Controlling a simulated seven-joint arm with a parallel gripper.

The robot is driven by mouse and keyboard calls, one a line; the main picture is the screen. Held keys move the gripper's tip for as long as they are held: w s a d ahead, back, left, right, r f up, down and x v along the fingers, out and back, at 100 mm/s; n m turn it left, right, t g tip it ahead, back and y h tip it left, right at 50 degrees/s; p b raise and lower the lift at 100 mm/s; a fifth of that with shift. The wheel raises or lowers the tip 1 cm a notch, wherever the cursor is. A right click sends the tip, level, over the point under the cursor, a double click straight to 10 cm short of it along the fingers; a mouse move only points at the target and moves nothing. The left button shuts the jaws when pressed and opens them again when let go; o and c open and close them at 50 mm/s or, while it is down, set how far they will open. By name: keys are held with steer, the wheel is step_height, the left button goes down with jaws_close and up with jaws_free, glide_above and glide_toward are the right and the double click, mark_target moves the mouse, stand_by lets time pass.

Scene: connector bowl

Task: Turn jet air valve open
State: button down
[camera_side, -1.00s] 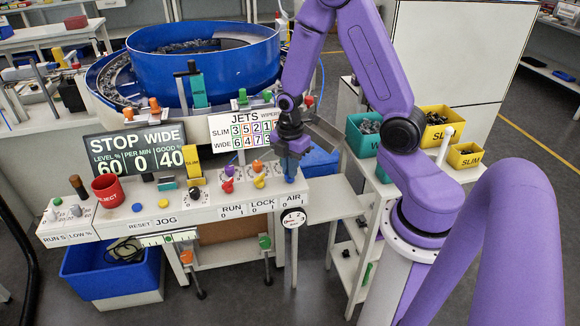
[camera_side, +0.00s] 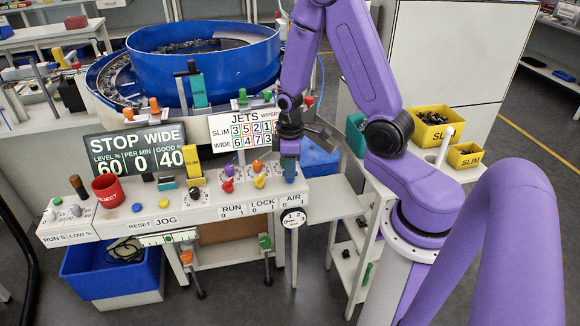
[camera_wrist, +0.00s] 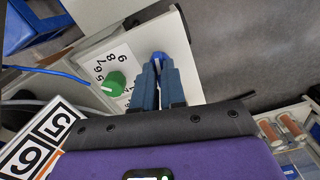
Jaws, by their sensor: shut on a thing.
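The blue air valve handle (camera_wrist: 157,57) stands at the right end of the white console, above the AIR label (camera_side: 294,200). My gripper (camera_wrist: 157,68) is shut on this handle, with its blue-grey fingers on either side of it. In the side view my gripper (camera_side: 290,166) points down at the console's right end. The fingers hide most of the handle, so I cannot tell its exact angle.
A green knob (camera_wrist: 115,84) with a number dial sits close beside my fingers. Yellow knobs (camera_side: 259,181) and a red cup (camera_side: 108,189) stand along the console. A round gauge (camera_side: 292,217) hangs on its front edge. The JETS board (camera_side: 243,130) stands behind.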

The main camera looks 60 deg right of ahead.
steer(key=m, duration=0.6)
steer(key=shift+m, duration=0.3)
stand_by(0.4)
steer(key=c, duration=1.2)
jaws_free()
steer(key=shift+r, duration=0.1)
step_height(320, 180, up, 17)
steer(key=shift+r, duration=0.15)
steer(key=shift+a, duration=0.1)
